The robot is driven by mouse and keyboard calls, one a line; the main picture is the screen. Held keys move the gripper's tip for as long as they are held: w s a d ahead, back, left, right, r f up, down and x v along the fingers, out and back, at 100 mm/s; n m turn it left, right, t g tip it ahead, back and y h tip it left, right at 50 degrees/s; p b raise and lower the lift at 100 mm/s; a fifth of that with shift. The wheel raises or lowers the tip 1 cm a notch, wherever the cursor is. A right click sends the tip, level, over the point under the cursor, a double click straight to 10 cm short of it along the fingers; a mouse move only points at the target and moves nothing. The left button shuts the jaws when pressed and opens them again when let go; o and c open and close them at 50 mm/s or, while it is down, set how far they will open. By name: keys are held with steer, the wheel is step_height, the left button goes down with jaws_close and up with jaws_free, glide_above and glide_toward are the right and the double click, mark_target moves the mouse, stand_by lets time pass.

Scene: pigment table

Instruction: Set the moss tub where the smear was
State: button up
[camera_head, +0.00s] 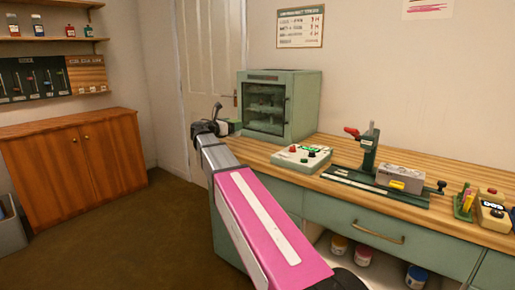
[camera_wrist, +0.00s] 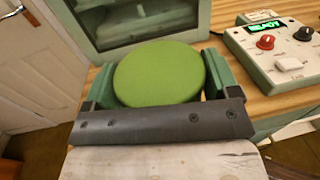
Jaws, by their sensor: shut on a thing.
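The moss tub shows in the wrist view as a round, plain green top (camera_wrist: 158,72). My gripper (camera_wrist: 162,82) has one dark green finger on each side of it and is shut on it. The tub's sides and underside are hidden. In the head view my gripper (camera_head: 217,124) is at the left end of the bench, in front of the pale green cabinet; the tub cannot be clearly made out there. In the wrist view the tub appears over or near the wooden bench top. I see no smear in either view.
The glass-fronted cabinet (camera_head: 279,104) stands at the bench's back left. A control box (camera_head: 301,157) with a lit green display is just right of my gripper. A clamp rig (camera_head: 370,170) and a grey block (camera_head: 401,178) stand further right. Tubs sit on the shelf below.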

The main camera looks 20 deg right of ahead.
steer(key=shift+w+d+r, duration=0.35)
steer(key=shift+w+r, duration=0.05)
steer(key=shift+r, duration=0.1)
steer(key=shift+w+d, duration=0.2)
steer(key=shift+d, duration=0.15)
steer(key=w+d+f, duration=0.1)
steer(key=d+f, duration=0.1)
steer(key=d, duration=0.1)
steer(key=w+d+f, duration=0.2)
steer(key=d, duration=0.1)
steer(key=w+d+f, duration=0.2)
steer(key=d, duration=0.1)
steer(key=shift+d+f, duration=0.35)
steer(key=shift+d, duration=0.05)
steer(key=shift+f, duration=2)
steer(key=shift+f, duration=0.1)
steer(key=o, duration=1)
